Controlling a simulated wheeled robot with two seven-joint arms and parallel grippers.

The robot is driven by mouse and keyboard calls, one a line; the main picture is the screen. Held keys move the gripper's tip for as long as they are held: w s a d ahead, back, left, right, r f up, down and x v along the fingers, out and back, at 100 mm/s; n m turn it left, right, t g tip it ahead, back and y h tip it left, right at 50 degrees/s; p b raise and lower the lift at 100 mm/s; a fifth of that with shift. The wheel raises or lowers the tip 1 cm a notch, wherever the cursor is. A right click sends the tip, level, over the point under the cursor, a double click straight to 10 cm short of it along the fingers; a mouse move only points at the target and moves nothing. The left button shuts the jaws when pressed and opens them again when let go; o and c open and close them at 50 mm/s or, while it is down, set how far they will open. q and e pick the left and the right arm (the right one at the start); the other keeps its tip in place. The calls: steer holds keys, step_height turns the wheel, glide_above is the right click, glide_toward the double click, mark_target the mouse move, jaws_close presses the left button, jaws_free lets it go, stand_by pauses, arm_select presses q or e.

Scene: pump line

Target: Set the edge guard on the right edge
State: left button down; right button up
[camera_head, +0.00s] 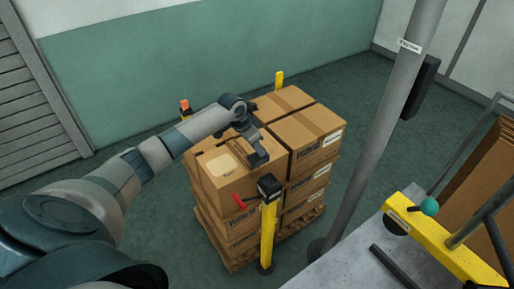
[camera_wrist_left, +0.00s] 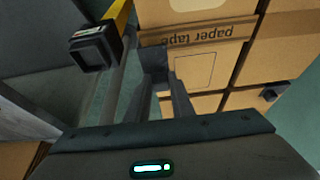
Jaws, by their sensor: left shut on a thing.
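My left gripper (camera_head: 256,149) reaches over the stack of cartons and points down at the right side of the front carton's top. It is shut on a small dark grey piece, which I take for the edge guard (camera_head: 258,159). In the left wrist view, the guard (camera_wrist_left: 153,62) shows at the fingertips, near the carton's edge. I cannot tell whether it touches the carton. The front carton (camera_head: 222,187) has a pale label on top. A similar small dark piece (camera_wrist_left: 268,94) sits by a carton edge at the right of the wrist view. My right gripper is out of view.
A yellow post (camera_head: 268,236) with a black head stands close to the stack's front corner. The cartons rest on a wooden pallet (camera_head: 244,262). A grey pole (camera_head: 375,142) and a yellow rail (camera_head: 448,254) stand to the right.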

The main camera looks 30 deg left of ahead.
arm_select(q)
steer(key=shift+f, duration=0.75)
stand_by(1.2)
steer(key=shift+s+d+f, duration=0.1)
steer(key=shift+s+f, duration=0.15)
steer(key=shift+f, duration=0.4)
steer(key=c, duration=1.5)
jaws_free()
steer(key=shift+o, duration=0.2)
steer(key=shift+w, duration=0.15)
steer(key=shift+r, duration=0.3)
steer(key=shift+w+r+p, duration=0.1)
steer(key=shift+r+p, duration=0.25)
steer(key=shift+p, duration=0.05)
steer(key=shift+r+p, duration=3.1)
